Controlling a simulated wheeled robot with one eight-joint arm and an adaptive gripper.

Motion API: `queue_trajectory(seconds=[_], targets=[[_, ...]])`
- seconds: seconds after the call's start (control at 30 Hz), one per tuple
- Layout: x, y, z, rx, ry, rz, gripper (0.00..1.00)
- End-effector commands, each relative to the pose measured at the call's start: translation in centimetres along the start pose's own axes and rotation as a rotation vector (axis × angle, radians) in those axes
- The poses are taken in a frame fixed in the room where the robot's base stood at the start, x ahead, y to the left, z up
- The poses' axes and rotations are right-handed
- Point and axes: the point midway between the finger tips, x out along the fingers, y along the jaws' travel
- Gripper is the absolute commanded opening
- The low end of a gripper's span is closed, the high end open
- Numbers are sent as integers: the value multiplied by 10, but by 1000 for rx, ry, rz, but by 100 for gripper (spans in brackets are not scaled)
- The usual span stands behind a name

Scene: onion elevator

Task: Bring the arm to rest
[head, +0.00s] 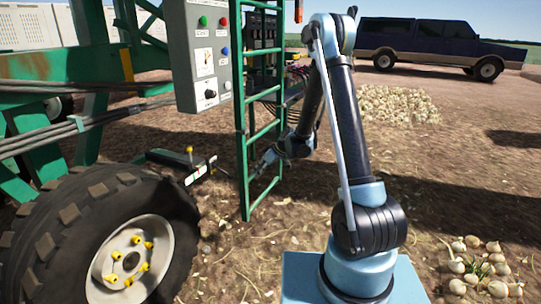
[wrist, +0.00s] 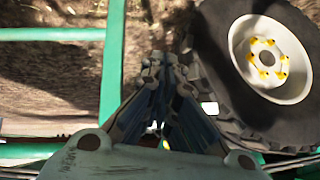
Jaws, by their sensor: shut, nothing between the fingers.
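My arm rises from its light blue base in the head view and folds over at the top, with its forearm hanging down. My gripper (head: 257,167) points down and left at the green ladder (head: 241,120), low beside its rails. The ladder partly hides it, and I cannot tell whether they touch. In the wrist view my gripper (wrist: 157,62) has its fingers together with nothing between them. Green ladder bars (wrist: 112,62) show at left there, and the big tire (wrist: 212,95) is at right.
A grey control box (head: 207,55) with coloured buttons hangs left of the ladder. A lever with a yellow knob (head: 190,150) sits near the wheel (head: 130,259). Onions (head: 487,268) lie at lower right, with a larger pile (head: 385,103) behind. A dark car (head: 425,42) stands beyond.

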Motion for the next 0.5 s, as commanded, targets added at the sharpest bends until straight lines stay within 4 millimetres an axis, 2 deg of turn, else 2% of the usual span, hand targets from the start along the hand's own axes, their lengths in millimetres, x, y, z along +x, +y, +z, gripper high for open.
queue_trajectory(seconds=[0.23, 0.5], targets=[[-60, -11, 4, 85, -40, 47, 0], [-125, -28, 19, 190, -87, 108, 0]])
